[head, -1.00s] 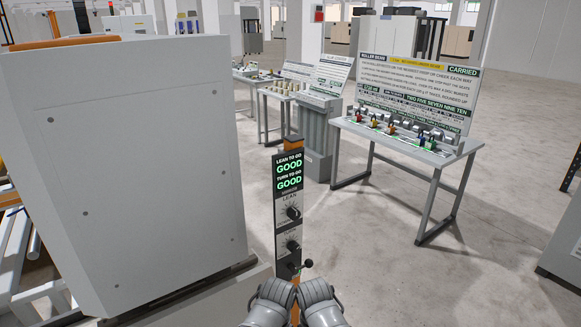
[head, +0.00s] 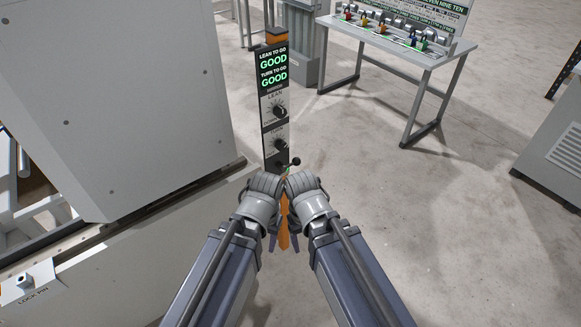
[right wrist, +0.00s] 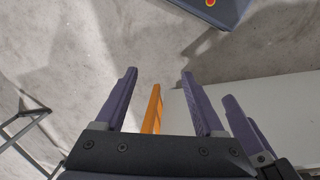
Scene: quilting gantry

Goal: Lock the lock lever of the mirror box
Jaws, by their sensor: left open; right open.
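The mirror box (head: 263,115) is a narrow black and grey panel on an orange post (head: 284,235). It has two dials, LEAN and TURN, and its two green readouts say GOOD. The lock lever (head: 296,161) is a short arm with a black ball knob, low on the panel, pointing right. My left gripper (head: 272,243) and right gripper (head: 297,243) are side by side below the knob, mostly hidden by their wrists. Both are open and apart from the lever. In the right wrist view the right gripper (right wrist: 160,76) has the orange post (right wrist: 152,108) between its fingers.
A large grey cabinet (head: 110,100) stands close at the left, above a base with a LOCK PIN label (head: 32,293). A table (head: 400,50) with coloured items stands at the back right. A grey vented unit (head: 555,140) is at the right edge. The floor between is clear.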

